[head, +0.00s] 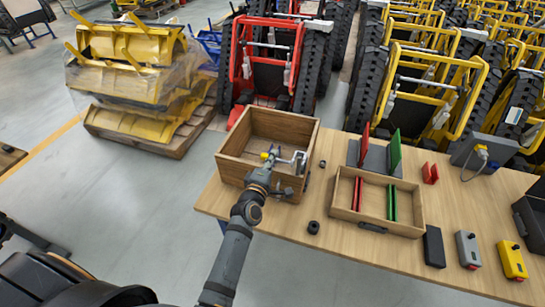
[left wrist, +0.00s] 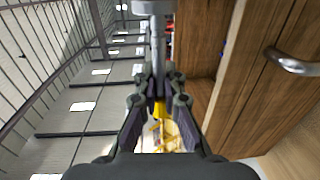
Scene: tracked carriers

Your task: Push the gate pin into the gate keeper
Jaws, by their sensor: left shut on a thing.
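My left gripper (head: 267,163) is at the near side of an open wooden box (head: 255,123) on the table. In the left wrist view its fingers (left wrist: 159,92) are closed on a grey metal rod, seemingly the gate pin (left wrist: 153,32), which runs away from the fingertips. A pale grey bracket-like piece (head: 298,160) shows just right of the gripper in the head view; I cannot tell whether it is part of the pin or the gate keeper. A small yellow part shows between the fingers. I cannot make out the keeper or whether the pin touches it. My right gripper is not in view.
A wooden tray (head: 346,190) with red and green plates lies right of the box. A small black cylinder (head: 313,227) stands near the table's front edge. Black, grey and yellow (head: 511,260) boxes stand at the front right. Bare table lies between.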

